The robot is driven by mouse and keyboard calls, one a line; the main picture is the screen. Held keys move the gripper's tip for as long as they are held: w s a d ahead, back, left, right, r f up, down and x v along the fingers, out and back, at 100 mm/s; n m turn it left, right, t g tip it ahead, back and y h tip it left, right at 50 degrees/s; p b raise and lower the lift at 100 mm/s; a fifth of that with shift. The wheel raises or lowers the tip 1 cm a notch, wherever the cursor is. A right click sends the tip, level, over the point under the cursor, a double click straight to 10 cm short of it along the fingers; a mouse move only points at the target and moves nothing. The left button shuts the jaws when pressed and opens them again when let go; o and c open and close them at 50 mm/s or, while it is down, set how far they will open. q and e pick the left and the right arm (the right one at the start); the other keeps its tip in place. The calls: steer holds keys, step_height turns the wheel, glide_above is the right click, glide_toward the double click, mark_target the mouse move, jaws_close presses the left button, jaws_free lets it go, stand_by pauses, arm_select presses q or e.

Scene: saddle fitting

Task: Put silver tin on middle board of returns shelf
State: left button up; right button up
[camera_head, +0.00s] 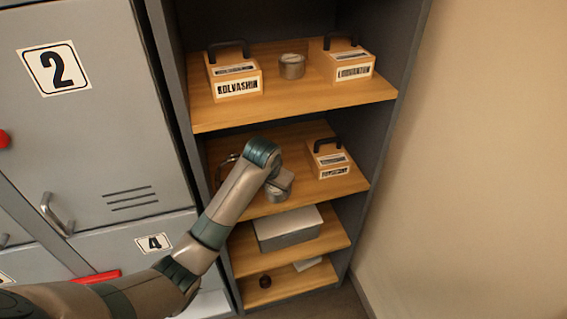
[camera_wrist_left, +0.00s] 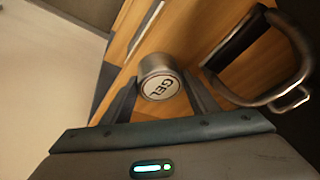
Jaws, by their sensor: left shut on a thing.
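A silver tin (camera_head: 277,196) is at the front of the second visible board (camera_head: 335,184) of the open shelf, counting from the top. In the left wrist view the tin (camera_wrist_left: 158,70) shows a round white lid marked "GEL". My left gripper (camera_head: 281,182) is shut on this tin, with one finger on each side of it in the wrist view. The gripper partly hides the tin in the head view, and I cannot tell whether the tin touches the board. My right gripper is not in view.
A handled box (camera_head: 328,160) stands right of the tin; a metal loop (camera_head: 226,163) lies to the left, partly behind my arm. The board above holds another tin (camera_head: 292,66) between two handled boxes. A grey box (camera_head: 288,230) is below. Lockers (camera_head: 95,120) stand left.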

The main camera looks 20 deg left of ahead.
arm_select(q)
steer(key=w, duration=0.2)
steer(key=w+p, duration=0.1)
steer(key=w, duration=0.2)
steer(key=shift+w+a+r+p, duration=0.15)
steer(key=shift+w+p, duration=0.15)
steer(key=shift+w, duration=0.7)
steer(key=shift+w+p, duration=0.35)
steer(key=shift+w, duration=0.2)
steer(key=w, duration=0.2)
steer(key=shift+w+a+p, duration=0.15)
steer(key=shift+w+p, duration=0.15)
steer(key=shift+p, duration=0.1)
steer(key=shift+f+p, duration=0.35)
steer(key=shift+p, duration=0.05)
steer(key=shift+f, duration=0.5)
steer(key=shift+f, duration=0.15)
